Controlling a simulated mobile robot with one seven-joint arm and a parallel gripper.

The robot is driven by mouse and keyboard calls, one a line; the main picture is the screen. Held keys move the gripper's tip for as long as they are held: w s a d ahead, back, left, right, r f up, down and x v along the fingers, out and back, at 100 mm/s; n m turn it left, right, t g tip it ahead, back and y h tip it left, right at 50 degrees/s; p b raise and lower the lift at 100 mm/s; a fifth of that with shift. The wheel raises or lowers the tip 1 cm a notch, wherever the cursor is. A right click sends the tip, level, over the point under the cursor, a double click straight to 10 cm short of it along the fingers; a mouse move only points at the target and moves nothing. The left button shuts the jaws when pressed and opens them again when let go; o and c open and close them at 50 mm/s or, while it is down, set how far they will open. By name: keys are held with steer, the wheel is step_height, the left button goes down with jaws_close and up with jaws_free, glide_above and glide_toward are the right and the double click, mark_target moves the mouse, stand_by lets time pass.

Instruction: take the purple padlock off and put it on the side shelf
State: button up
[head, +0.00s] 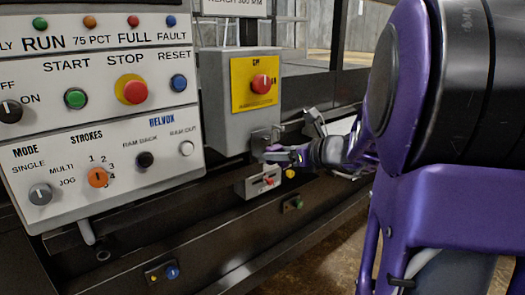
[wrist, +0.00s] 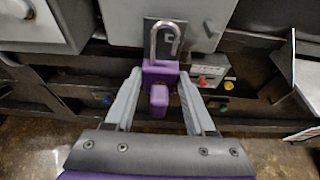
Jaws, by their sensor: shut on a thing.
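The purple padlock (wrist: 160,75) is in the middle of the wrist view, its silver shackle (wrist: 153,40) upright against a dark hasp plate on the grey box. I cannot tell whether the shackle still passes through the hasp. A purple block sticks out from the padlock's front toward me. My gripper (wrist: 159,80) is shut on the padlock body, one grey finger on each side. In the head view the padlock (head: 273,157) is small and partly hidden by my gripper (head: 287,154). The side shelf cannot be made out with certainty.
The control panel (head: 100,130) is at the left. A light flat surface (wrist: 308,85) is at the right of the wrist view.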

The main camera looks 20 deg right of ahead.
steer(key=shift+s+d, duration=0.25)
steer(key=shift+s, duration=0.4)
steer(key=shift+s+d, duration=0.2)
steer(key=shift+s, duration=0.4)
